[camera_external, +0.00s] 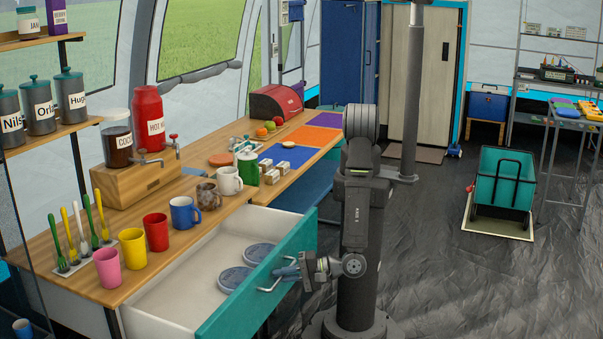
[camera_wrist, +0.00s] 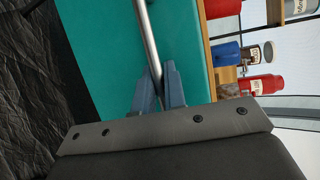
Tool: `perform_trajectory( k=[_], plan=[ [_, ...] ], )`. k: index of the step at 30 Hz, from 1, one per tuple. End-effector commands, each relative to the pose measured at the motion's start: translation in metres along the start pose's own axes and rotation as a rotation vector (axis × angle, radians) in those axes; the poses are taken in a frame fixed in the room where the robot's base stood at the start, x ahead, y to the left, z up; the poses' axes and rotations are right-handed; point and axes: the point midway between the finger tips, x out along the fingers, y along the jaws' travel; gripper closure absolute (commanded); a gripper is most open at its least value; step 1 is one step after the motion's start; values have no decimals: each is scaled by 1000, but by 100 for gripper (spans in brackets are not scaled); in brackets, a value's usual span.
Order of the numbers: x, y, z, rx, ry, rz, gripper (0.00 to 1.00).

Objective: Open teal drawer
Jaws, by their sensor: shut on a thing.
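The teal drawer (camera_external: 262,279) is pulled well out from under the wooden counter, with its pale inside showing. Its teal front also fills much of the wrist view (camera_wrist: 100,50). A metal bar handle (camera_external: 268,289) is fixed to the front. My gripper (camera_external: 285,272) is at the handle, on the outer side of the drawer front. In the wrist view my gripper's blue-grey fingers (camera_wrist: 158,88) are shut around the handle bar (camera_wrist: 149,45). Grey round plates (camera_external: 235,278) lie inside the drawer.
Several mugs, including a red mug (camera_external: 157,232) and a yellow mug (camera_external: 133,247), stand along the counter (camera_external: 180,245) above the drawer. Two drink dispensers stand behind them. A teal cart (camera_external: 503,181) stands to the right on the floor, with open dark floor before it.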

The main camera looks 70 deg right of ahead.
Motion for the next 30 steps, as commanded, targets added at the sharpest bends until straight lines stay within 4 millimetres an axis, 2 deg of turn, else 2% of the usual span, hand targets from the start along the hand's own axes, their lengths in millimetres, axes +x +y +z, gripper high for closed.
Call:
perform_trajectory(
  k=[3, 9, 22, 23, 24, 30],
  plan=[
    [-15, 4, 6, -2, -2, 0, 100],
    [-27, 6, 11, 0, 0, 0, 100],
    [-30, 7, 12, 0, 1, 0, 100],
    [-30, 7, 12, 0, 1, 0, 85],
    [-30, 7, 12, 0, 1, 0, 81],
    [-30, 7, 12, 0, 0, 0, 81]
  ],
)
